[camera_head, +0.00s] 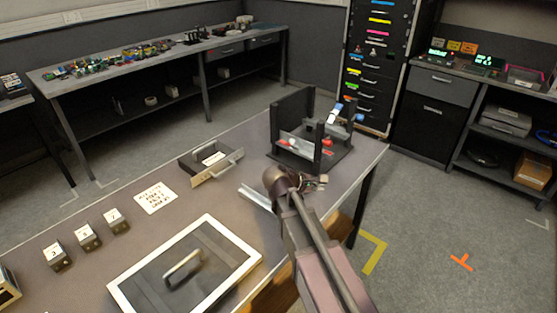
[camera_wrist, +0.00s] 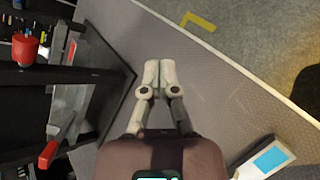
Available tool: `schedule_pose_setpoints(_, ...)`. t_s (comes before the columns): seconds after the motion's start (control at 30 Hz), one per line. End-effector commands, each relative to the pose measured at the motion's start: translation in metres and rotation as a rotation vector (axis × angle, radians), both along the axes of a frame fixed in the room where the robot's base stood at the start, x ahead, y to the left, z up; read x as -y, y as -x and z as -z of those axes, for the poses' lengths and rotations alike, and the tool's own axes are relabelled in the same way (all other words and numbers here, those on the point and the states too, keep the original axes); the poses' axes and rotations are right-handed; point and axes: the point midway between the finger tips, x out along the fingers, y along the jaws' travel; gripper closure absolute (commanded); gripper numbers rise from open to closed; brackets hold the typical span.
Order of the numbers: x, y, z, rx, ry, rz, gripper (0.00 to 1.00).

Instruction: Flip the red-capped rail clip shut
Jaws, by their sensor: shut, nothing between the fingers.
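A black fixture (camera_head: 291,115) with upright posts and a metal rail stands at the table's far right corner. Small red parts (camera_head: 327,143) show on it in the head view. In the wrist view, a round red cap (camera_wrist: 25,48) is at the upper left, and a red-tipped lever (camera_wrist: 48,154) sticks out at the lower left beside a grey metal rail (camera_wrist: 68,110). I cannot tell whether the clip is open or shut. My gripper (camera_wrist: 159,68) is shut and empty, apart from the fixture and to its right in the wrist view. In the head view my gripper (camera_head: 319,182) is in front of the fixture.
A grey tray with a handle (camera_head: 212,162), a white-framed panel (camera_head: 185,265) and several numbered blocks (camera_head: 86,237) stand on the table. A white device with a blue screen (camera_wrist: 268,160) is at the wrist view's lower right. The table's edge runs close to my gripper.

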Motion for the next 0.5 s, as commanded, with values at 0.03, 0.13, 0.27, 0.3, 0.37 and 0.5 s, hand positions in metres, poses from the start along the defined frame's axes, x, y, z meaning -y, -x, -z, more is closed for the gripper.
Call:
schedule_pose_setpoints(0.03,-0.012,-0.007,0.009,-0.005,0.049,-0.042,1.00)
schedule_pose_setpoints(0.13,-0.030,-0.016,0.011,-0.020,0.153,-0.117,1.00)
schedule_pose_setpoints(0.27,-0.057,-0.027,0.012,-0.036,0.291,-0.210,1.00)
schedule_pose_setpoints(0.3,-0.066,-0.030,0.013,-0.041,0.335,-0.238,1.00)
schedule_pose_setpoints(0.37,-0.079,-0.034,0.013,-0.048,0.401,-0.276,1.00)
schedule_pose_setpoints(0.5,-0.113,-0.041,0.014,-0.065,0.558,-0.361,1.00)
